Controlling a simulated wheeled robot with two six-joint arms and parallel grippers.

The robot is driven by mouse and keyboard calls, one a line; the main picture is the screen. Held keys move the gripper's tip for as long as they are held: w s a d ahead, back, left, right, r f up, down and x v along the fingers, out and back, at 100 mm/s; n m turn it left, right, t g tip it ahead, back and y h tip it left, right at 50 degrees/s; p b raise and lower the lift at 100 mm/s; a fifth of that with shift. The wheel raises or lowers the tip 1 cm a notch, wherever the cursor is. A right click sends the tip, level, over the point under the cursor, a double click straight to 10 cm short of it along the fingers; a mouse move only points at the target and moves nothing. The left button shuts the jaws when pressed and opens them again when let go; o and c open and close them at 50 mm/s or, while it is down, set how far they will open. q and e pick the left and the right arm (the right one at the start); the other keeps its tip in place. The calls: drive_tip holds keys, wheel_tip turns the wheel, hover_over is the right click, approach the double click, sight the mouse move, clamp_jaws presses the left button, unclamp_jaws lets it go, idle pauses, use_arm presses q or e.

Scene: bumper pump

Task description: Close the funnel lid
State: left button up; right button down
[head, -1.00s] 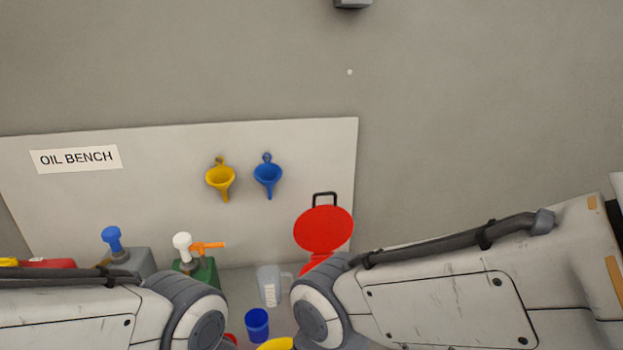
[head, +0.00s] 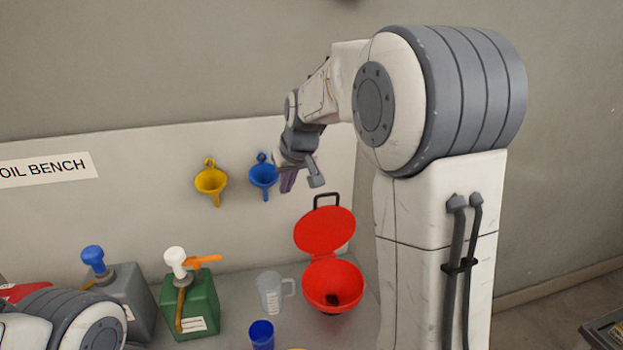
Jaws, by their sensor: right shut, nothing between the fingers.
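The red funnel (head: 333,288) stands on the bench with its bowl facing up and a dark hole inside. Its round red lid (head: 325,231) is open, tilted up behind the bowl, with a black loop handle (head: 327,200) at its top. My right gripper (head: 301,183) is above and a little left of the lid, in front of the back panel near the hanging blue funnel. It is shut and empty, and apart from the lid. My left arm shows only at the lower left; its gripper is out of view.
A clear measuring jug (head: 271,293) stands just left of the red funnel, with a blue cup (head: 262,335) in front. A green can (head: 189,305) and a grey can (head: 128,300) with pumps stand further left. Yellow (head: 211,181) and blue (head: 263,176) funnels hang on the panel.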

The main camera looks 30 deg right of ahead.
drive_tip(key=w+d+r+m+t+h, duration=0.1)
drive_tip(key=w+d+r+m+h, duration=0.15)
drive_tip(key=d, duration=1.05)
drive_tip(key=shift+y, duration=0.35)
drive_tip(key=shift+w+d+f+p, duration=0.1)
drive_tip(key=shift+w+f+p, duration=0.25)
drive_tip(key=shift+f+p, duration=0.85)
drive_tip(key=shift+w+d+f+p, duration=0.1)
drive_tip(key=shift+w+f+p, duration=0.35)
drive_tip(key=shift+f, duration=1.4)
drive_tip(key=shift+w+f+p, duration=0.3)
drive_tip(key=shift+f+p, duration=0.6)
drive_tip(key=shift+f, duration=0.65)
